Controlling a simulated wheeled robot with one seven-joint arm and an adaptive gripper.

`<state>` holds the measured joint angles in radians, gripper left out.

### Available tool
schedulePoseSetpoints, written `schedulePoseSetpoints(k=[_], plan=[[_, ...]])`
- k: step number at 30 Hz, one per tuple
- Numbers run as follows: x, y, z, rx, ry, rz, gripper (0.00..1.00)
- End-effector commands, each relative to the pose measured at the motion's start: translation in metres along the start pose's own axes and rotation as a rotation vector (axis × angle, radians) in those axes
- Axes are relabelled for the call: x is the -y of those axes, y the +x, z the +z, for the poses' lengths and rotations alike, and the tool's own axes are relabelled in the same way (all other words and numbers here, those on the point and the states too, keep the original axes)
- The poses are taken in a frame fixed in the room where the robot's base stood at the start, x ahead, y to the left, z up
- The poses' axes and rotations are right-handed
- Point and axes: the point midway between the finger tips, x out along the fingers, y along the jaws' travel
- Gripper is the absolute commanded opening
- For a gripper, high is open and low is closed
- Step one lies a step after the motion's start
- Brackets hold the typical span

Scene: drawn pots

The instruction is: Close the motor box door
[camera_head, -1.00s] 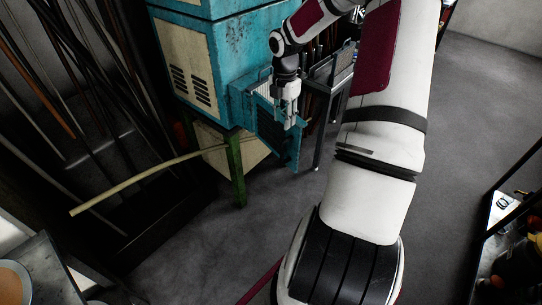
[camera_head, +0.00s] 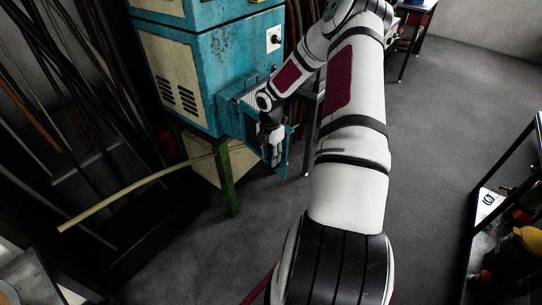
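The motor box is the teal metal cabinet (camera_head: 237,55) with cream louvred side panels, on green legs. Its teal door (camera_head: 282,160) hangs open at the lower front, standing out from the cabinet. My gripper (camera_head: 275,160) points down at the door, in front of its face from this view. It overlaps the door in the picture; I cannot tell whether it touches. The fingers are small and dark here, and their opening does not show clearly. Part of the door and the box's opening are hidden behind my gripper and wrist.
Long rods and bars (camera_head: 75,90) lean in a dark rack at the left. A pale rod (camera_head: 135,188) sticks out across the rack toward the cabinet's leg. A shelf with items (camera_head: 500,235) stands at the right edge. Grey floor (camera_head: 430,130) is open between.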

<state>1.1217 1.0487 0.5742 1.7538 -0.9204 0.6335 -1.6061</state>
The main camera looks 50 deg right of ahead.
Motion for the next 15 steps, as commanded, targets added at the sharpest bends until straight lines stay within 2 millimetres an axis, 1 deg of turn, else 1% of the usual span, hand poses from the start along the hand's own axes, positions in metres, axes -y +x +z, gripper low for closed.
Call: schedulePoseSetpoints(k=[3,10,11,12,15], plan=[[-0.0003,0.0042,-0.0002,0.0,0.001,0.001,0.33],[-0.0004,0.0047,0.0,0.0,0.001,0.001,0.33],[-0.0003,0.0047,0.0,0.0,0.0,0.001,0.31],[-0.0003,0.0046,0.0,0.0,0.0,0.001,0.22],[-0.0003,0.0045,0.0,0.0,0.0,0.001,0.0]])
